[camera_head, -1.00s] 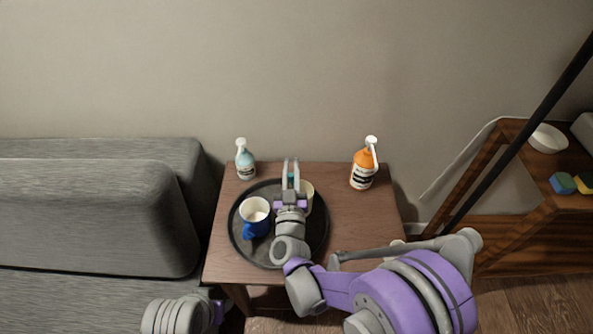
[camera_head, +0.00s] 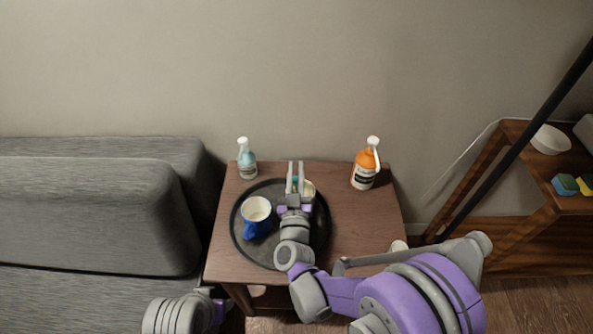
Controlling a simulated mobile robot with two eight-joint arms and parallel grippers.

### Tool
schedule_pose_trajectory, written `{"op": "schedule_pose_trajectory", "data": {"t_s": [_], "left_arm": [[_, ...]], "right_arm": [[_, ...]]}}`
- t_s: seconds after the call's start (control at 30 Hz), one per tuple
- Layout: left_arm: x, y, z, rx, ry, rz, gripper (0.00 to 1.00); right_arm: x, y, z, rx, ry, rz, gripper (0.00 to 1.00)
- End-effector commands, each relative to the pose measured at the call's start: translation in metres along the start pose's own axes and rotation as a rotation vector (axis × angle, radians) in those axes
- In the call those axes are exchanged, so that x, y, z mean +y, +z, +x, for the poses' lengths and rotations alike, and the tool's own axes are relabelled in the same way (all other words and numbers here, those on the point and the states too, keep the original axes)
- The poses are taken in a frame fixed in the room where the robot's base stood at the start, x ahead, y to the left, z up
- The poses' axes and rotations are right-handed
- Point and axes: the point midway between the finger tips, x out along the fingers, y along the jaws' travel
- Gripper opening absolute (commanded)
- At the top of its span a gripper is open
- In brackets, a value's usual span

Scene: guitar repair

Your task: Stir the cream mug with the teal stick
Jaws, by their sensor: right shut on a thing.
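The cream mug (camera_head: 309,189) stands on the round dark tray (camera_head: 238,238), mostly hidden behind my right gripper. My right gripper (camera_head: 295,178) is over the mug's left part, its fingers pointing to the back of the table. It is shut on the teal stick (camera_head: 295,185), of which only a small bit shows between the fingers. I cannot tell how deep the stick is in the mug.
A blue mug (camera_head: 257,225) with a pale inside stands on the tray's left part. A light blue pump bottle (camera_head: 247,165) and an orange spray bottle (camera_head: 364,170) stand at the table's back corners. The wooden table's (camera_head: 358,225) right side is clear. A grey sofa (camera_head: 90,215) stands left.

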Motion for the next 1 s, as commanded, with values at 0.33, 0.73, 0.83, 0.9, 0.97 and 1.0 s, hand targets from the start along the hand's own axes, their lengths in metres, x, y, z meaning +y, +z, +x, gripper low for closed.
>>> {"op": "schedule_pose_trajectory", "data": {"t_s": [0.33,0.73,0.83,0.9,0.97,1.0], "left_arm": [[0.000,-0.005,-0.020,0.006,0.000,0.000,0.50],[0.000,-0.011,-0.044,0.014,0.000,0.000,0.50],[0.000,-0.013,-0.050,0.016,0.000,0.000,0.50],[0.000,-0.015,-0.054,0.017,0.000,0.000,0.50],[0.000,-0.016,-0.058,0.019,0.000,0.000,0.50],[0.000,-0.016,-0.060,0.020,0.000,0.000,0.50]], "right_arm": [[0.000,-0.025,0.000,0.001,0.000,-0.001,0.00],[0.000,-0.056,0.000,0.001,0.000,0.000,0.00],[0.000,-0.064,0.000,0.001,0.000,-0.001,0.00],[0.000,-0.070,0.000,0.001,0.000,-0.001,0.00],[0.000,-0.075,0.000,0.001,0.000,-0.001,0.00],[0.000,-0.078,0.000,0.001,0.000,0.000,0.00]]}}
